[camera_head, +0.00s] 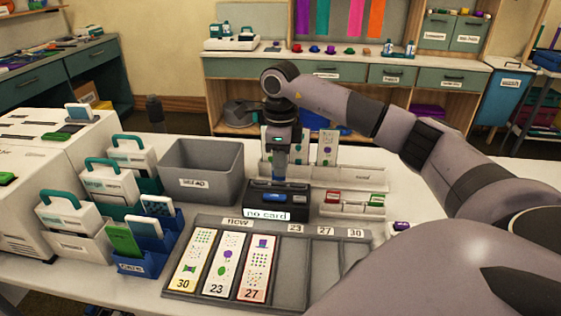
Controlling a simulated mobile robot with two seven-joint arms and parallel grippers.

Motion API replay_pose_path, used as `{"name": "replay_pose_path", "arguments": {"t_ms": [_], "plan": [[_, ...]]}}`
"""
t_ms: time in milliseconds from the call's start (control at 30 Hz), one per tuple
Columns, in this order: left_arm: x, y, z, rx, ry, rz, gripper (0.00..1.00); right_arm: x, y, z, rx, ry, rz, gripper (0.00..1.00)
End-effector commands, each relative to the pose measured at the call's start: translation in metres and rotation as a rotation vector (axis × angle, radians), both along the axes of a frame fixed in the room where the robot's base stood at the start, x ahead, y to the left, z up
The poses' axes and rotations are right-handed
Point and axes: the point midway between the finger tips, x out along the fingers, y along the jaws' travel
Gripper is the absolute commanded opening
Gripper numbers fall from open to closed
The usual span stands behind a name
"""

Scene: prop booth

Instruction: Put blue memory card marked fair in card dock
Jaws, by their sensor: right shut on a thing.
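The card dock (249,207) is a dark box behind the grey slotted tray, with a lit front label reading "no card". Blue patches show on the dock's upper face. My right gripper (280,172) points straight down just above the dock. It is shut on a small blue thing, which looks like the blue memory card; the fingers hide most of it and no "fair" marking can be read. I cannot tell whether the card touches the dock. My left gripper is not in view.
A grey bin (198,168) stands left of the dock. A rack (354,204) with red and green pieces is at its right. The slotted tray (205,222) holds picture cards in front. White card boxes (74,215) stand at the left. My right arm covers the table's right side.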

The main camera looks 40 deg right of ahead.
Motion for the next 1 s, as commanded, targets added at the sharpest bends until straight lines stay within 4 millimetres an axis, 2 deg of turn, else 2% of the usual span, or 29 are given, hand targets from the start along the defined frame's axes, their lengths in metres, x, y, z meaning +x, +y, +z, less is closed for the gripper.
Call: {"name": "replay_pose_path", "arguments": {"t_ms": [567,1000], "plan": [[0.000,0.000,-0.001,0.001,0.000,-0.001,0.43,0.000,0.000,-0.002,0.000,0.000,0.000,0.00],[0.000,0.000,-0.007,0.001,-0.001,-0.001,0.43,0.000,0.000,-0.015,0.000,0.001,0.000,0.00]]}}
